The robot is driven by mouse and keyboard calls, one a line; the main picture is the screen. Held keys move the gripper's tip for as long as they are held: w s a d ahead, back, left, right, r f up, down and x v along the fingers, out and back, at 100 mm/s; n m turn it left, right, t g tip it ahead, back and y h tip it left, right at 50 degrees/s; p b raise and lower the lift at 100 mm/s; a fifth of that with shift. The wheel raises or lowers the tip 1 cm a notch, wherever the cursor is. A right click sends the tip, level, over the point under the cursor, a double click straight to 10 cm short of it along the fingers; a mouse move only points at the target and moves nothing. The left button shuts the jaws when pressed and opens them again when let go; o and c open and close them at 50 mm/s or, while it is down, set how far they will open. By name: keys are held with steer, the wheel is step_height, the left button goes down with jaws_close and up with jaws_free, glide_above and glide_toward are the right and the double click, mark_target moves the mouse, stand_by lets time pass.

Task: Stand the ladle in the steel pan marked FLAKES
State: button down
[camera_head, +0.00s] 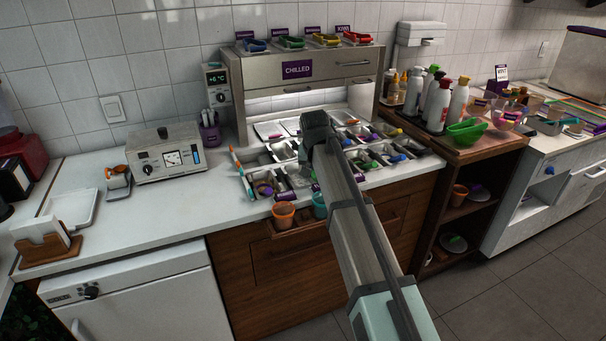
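Several small steel pans (248,187) stand in rows in the front of the chilled counter unit. Purple tags are on some of them, but the lettering is too small to read, so I cannot tell which is marked FLAKES. Several utensils with coloured handles lie in or over the pans, and an orange-tipped one (236,160) leans at the left end. I cannot tell which is the ladle. My gripper (308,152) is over the middle of the pans. My arm hides its fingers and the pans behind it.
The chilled cabinet (297,82) rises behind the pans. An orange cup (284,214) and a teal cup (319,205) sit on the front ledge. Bottles (438,105) and a green bowl (467,131) stand right. The white counter (150,213) has free room left.

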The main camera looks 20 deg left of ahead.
steer(key=w+a+n+y, duration=0.1)
steer(key=w+a+n, duration=0.4)
steer(key=w+a, duration=0.2)
steer(key=shift+w+a+f+g+y, duration=0.2)
steer(key=shift+w+g+y, duration=0.2)
steer(key=shift+w, duration=0.5)
steer(key=shift+f, duration=4.8)
steer(key=shift+c, duration=1.7)
jaws_free()
